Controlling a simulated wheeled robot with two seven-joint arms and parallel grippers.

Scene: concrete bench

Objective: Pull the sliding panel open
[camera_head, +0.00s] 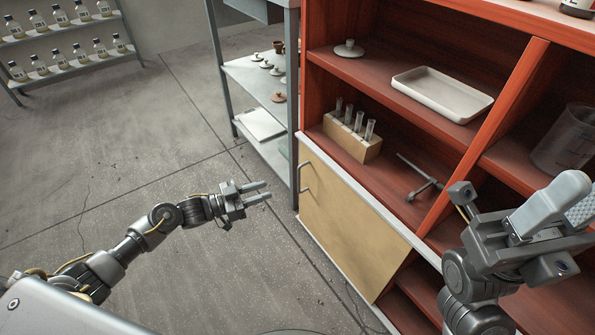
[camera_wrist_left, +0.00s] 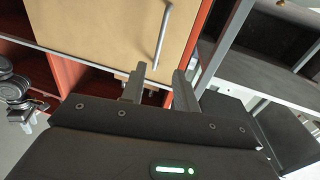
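The tan sliding panel (camera_head: 345,230) covers the left part of the red cabinet's lower section, between pale rails. Its grey bar handle (camera_head: 304,178) is near the panel's left edge. In the left wrist view the panel (camera_wrist_left: 95,30) and handle (camera_wrist_left: 162,38) lie ahead, the handle beyond the fingertips. My left gripper (camera_head: 262,191) is open and empty, to the left of the handle and apart from it. Its two fingers (camera_wrist_left: 158,82) show a clear gap. My right gripper (camera_head: 572,200) is at the right edge, in front of the cabinet, and looks open and empty.
The red cabinet's shelves hold a white tray (camera_head: 442,92), a wooden rack with tubes (camera_head: 352,140), a metal stand (camera_head: 420,180) and a clear beaker (camera_head: 568,138). A grey shelf unit (camera_head: 218,70) stands left of the cabinet. The floor (camera_head: 130,150) at left is clear.

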